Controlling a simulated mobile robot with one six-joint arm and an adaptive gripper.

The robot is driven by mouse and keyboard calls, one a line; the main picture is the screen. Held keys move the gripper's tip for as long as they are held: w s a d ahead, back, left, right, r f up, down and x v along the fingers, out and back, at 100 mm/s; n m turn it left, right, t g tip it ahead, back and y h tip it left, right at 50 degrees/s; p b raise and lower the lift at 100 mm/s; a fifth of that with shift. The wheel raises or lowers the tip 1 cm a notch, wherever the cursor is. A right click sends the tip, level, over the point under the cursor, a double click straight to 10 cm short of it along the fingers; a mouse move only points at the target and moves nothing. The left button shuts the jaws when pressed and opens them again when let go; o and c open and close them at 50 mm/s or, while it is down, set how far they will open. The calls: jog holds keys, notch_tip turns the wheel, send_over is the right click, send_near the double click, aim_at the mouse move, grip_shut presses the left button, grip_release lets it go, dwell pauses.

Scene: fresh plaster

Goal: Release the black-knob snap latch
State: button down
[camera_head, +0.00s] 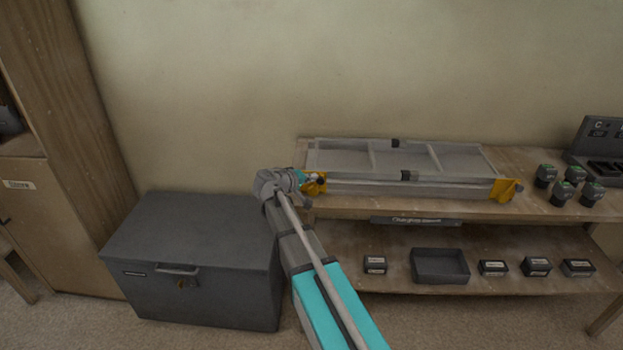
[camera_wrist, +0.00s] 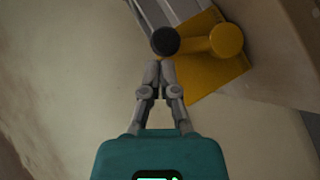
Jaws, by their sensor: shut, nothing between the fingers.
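In the head view my gripper (camera_head: 305,180) is at the left end of a long grey tray-like case (camera_head: 355,188) on the bench. A yellow latch plate (camera_head: 316,187) shows there, partly hidden by my gripper.
Another yellow plate (camera_head: 507,190) is at the case's right end. Several dark round-topped items (camera_head: 545,176) stand on the bench (camera_head: 530,160) at right. The lower shelf holds an open black bin (camera_head: 440,252) and small boxes. A grey chest (camera_head: 195,245) stands at left.

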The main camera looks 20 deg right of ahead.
jog(key=w+r+p+v, duration=0.1)
jog(key=p+v, duration=0.4)
jog(key=v, duration=0.7)
jog(key=shift+w+a+r+p, duration=0.4)
jog(key=shift+w+a+r, duration=0.05)
jog(key=shift+w+a, duration=0.1)
jog(key=shift+s, duration=0.1)
jog(key=s+d+f+m+g+y, duration=0.1)
jog(key=s+d+f+g+y, duration=0.25)
jog(key=s+f+y, duration=0.45)
jog(key=s+a+f+g+y, duration=0.1)
jog(key=s+a+f+y, duration=0.1)
jog(key=s, duration=0.5)
jog(key=s+a+f+g+y, duration=0.1)
jog(key=s+a+f+y, duration=0.1)
jog(key=s, duration=0.5)
jog(key=shift+a+g+y, duration=0.2)
jog(key=shift+g+y, duration=0.1)
jog(key=shift+g, duration=0.05)
jog(key=shift+f, duration=0.15)
